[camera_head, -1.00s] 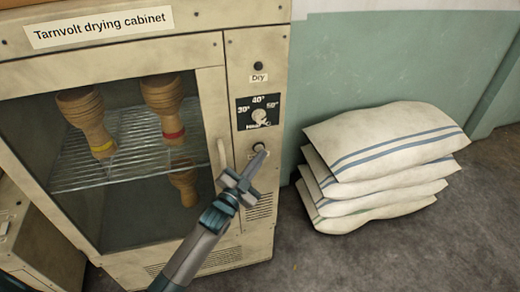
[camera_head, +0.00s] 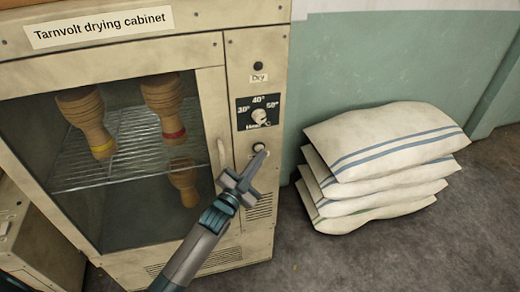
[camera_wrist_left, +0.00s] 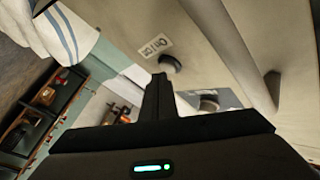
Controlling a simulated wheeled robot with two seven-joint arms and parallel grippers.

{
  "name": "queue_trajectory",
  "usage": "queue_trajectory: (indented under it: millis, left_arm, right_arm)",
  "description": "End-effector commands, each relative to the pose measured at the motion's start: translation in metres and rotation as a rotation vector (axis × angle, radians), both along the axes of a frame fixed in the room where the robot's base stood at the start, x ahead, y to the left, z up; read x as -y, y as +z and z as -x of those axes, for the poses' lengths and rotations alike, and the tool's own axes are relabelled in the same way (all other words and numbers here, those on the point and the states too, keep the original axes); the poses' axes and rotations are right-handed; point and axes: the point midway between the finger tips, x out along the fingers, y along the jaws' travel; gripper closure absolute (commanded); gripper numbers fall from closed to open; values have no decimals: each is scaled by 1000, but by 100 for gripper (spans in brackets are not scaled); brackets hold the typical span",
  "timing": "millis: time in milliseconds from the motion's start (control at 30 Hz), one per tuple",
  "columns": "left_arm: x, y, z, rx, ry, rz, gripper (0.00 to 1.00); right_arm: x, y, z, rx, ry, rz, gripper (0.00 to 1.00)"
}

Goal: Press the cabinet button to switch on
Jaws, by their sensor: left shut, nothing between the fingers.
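The Tarnvolt drying cabinet (camera_head: 210,50) stands at the left with its control panel on the right side. The round on/off button (camera_head: 259,147) sits low on that panel, below the dial. In the left wrist view the button (camera_wrist_left: 171,64) shows dark beside its ON/OFF label (camera_wrist_left: 157,46). My left gripper (camera_head: 262,156) is shut and empty. Its tip is just in front of and slightly below the button; in the wrist view a small gap seems to separate them. The Dry lamp (camera_head: 258,66) is dark. My right gripper is not in view.
A temperature dial (camera_head: 259,117) sits above the button, and the door handle (camera_head: 222,155) is left of it. Goblet drums (camera_head: 165,105) stand on a wire shelf (camera_head: 120,160) behind the glass. Stacked sacks (camera_head: 385,150) lie to the right on the floor.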

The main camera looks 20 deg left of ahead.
Motion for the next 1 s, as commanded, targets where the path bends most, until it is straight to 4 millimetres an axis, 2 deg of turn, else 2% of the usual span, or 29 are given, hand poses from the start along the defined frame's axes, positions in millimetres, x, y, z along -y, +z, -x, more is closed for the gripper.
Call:
queue_trajectory:
  millis: [1000]
  left_arm:
    - [-5,0,-8,0,0,-1,100]
  right_arm:
    - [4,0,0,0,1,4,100]
